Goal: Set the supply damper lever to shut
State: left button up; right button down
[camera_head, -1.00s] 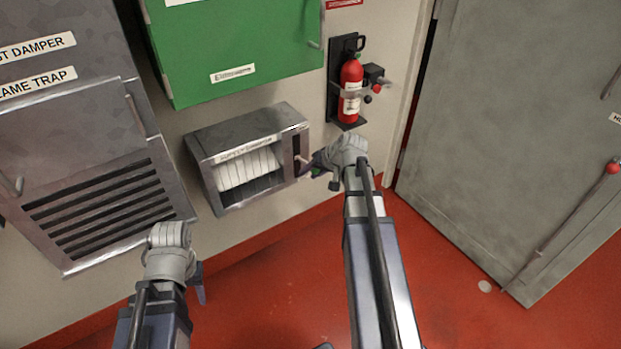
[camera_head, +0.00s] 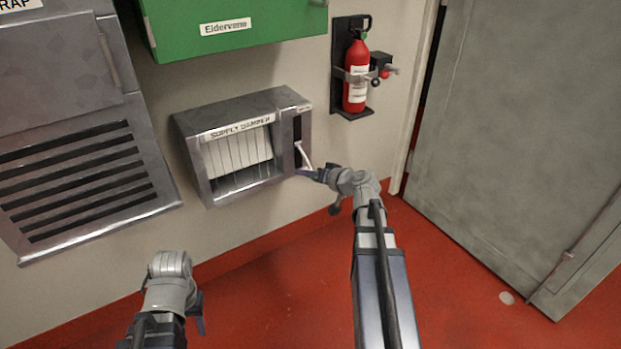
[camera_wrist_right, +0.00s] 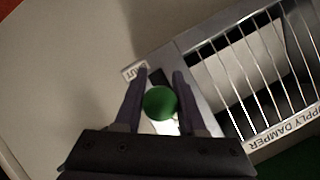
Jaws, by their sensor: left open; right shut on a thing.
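The supply damper (camera_head: 186,150) is a grey metal wall box with its name on a label and pale upright slats in its opening; it also shows upside down in the right wrist view (camera_wrist_right: 205,105). Its lever (camera_head: 305,157) comes out of a dark slot on the box's right side and slopes downward. My right gripper (camera_head: 307,172) is shut on the lever's green knob (camera_wrist_right: 160,103), which sits between the fingers. A small label ending in "UT" (camera_wrist_right: 134,71) lies by the slot end, near one fingertip. My left gripper (camera_head: 200,312) is low at the left, open and away from the box.
A green cabinet (camera_head: 230,30) hangs above the damper. A red fire extinguisher (camera_head: 356,75) is on the wall to its right. A louvred grey unit (camera_head: 60,75) is at the left and a grey door (camera_head: 500,150) at the right. The red floor in front is clear.

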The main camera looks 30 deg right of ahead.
jog(key=shift+d+x, duration=0.2)
jog(key=shift+x, duration=0.75)
jog(key=shift+a, duration=0.15)
dwell(0.6)
jog(key=c, duration=0.5)
grip_release()
jog(key=shift+s, duration=0.1)
jog(key=p+v, duration=0.2)
jog(key=v, duration=0.4)
jog(key=shift+s+r, duration=0.25)
jog(key=shift+s, duration=0.05)
jog(key=shift+s+d+r, duration=0.1)
jog(key=shift+s+d, duration=0.15)
jog(key=shift+s, duration=0.2)
